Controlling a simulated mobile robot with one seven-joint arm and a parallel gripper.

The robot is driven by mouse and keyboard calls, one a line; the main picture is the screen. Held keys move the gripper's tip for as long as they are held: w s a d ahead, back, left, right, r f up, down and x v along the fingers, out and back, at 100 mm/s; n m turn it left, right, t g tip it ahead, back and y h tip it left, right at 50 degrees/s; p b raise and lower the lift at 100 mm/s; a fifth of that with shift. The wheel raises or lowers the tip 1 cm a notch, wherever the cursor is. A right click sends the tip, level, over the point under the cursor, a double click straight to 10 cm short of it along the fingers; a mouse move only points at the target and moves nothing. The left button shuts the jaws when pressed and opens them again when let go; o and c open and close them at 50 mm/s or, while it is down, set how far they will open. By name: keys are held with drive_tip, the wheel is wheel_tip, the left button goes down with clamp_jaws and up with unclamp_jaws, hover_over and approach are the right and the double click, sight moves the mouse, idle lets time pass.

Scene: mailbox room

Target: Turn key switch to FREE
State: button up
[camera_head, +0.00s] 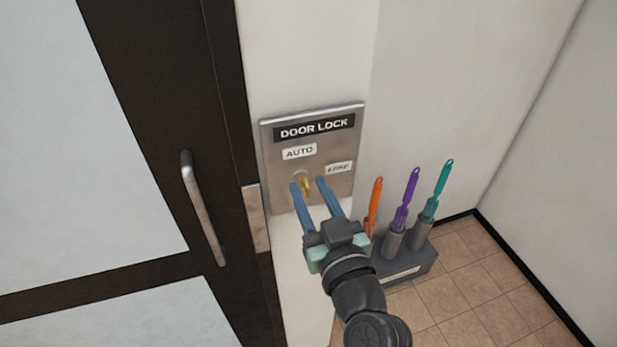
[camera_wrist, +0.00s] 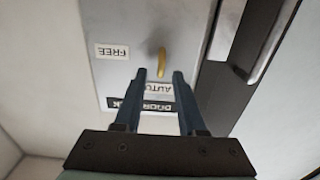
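The metal DOOR LOCK panel (camera_head: 335,118) is on the white wall right of the dark door. It carries an AUTO label (camera_head: 299,152) and a FREE label (camera_head: 339,168), which also shows in the wrist view (camera_wrist: 112,51). A brass key (camera_head: 305,186) sticks out of the key switch below the labels; it also shows in the wrist view (camera_wrist: 161,64). My gripper (camera_head: 308,183) is open with its two blue fingers in front of the panel. In the wrist view the key lies between the fingertips (camera_wrist: 161,75), with a gap on each side. Contact is not visible.
A door handle (camera_head: 203,207) stands out from the dark door at left. At lower right, a grey holder (camera_head: 408,268) bears orange, purple (camera_head: 407,196) and teal (camera_head: 436,190) handled tools. The tiled floor beyond is clear.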

drive_tip(key=shift+w+a, duration=0.2)
drive_tip(key=shift+w, duration=0.45)
clamp_jaws()
